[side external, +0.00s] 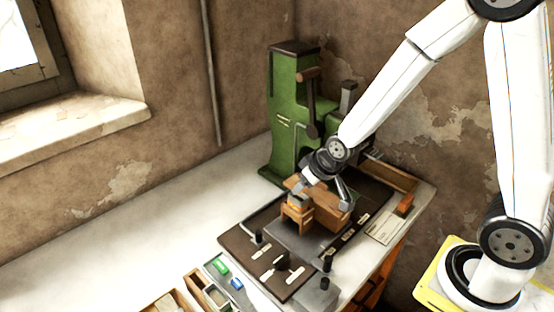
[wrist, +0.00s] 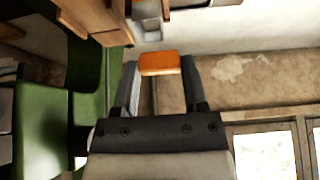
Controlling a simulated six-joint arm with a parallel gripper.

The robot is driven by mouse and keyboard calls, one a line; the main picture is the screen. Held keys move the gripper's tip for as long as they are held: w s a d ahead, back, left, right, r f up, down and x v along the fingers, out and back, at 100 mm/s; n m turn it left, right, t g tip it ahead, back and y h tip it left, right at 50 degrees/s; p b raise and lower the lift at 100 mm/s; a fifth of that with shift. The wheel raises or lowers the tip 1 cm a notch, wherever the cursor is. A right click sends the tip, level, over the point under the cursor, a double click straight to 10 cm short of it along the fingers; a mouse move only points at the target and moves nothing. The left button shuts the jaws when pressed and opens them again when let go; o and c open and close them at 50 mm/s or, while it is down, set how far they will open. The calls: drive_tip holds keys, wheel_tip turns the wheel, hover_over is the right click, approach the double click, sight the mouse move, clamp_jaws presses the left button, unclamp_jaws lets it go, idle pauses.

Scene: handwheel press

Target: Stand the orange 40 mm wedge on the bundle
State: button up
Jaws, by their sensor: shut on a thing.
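My gripper (side external: 324,196) is low over the press bed in the side view. In the wrist view, my gripper (wrist: 160,66) is shut on the orange wedge (wrist: 160,63), which sits crosswise between the fingertips. In the side view the held wedge is hidden or too small to make out. A brown block-like stack (side external: 330,210), which looks like the bundle, lies under and beside my fingers with a small wooden frame (side external: 297,216) at its left. I cannot tell whether the wedge touches it.
Another orange block (side external: 405,203) lies at the right, near a paper card (side external: 385,228). Black pegs (side external: 282,260) stand on the dark board in front.

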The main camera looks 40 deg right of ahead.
drive_tip(key=shift+a, duration=0.1)
drive_tip(key=w+a+f+n+y, duration=0.15)
drive_tip(key=w+a+f, duration=0.25)
drive_tip(key=w+a, duration=0.5)
drive_tip(key=n, duration=0.3)
hover_over(201, 254)
drive_tip(key=s, duration=0.1)
drive_tip(key=shift+y, duration=0.45)
drive_tip(key=shift+s+d+f, duration=0.1)
drive_tip(key=shift+d+f, duration=0.05)
drive_tip(key=shift+f, duration=2.35)
drive_tip(key=shift+d+f, duration=0.15)
drive_tip(key=shift+f, duration=2.3)
drive_tip(key=shift+f, duration=1.75)
drive_tip(key=shift+f, duration=0.1)
drive_tip(key=o, duration=1.2)
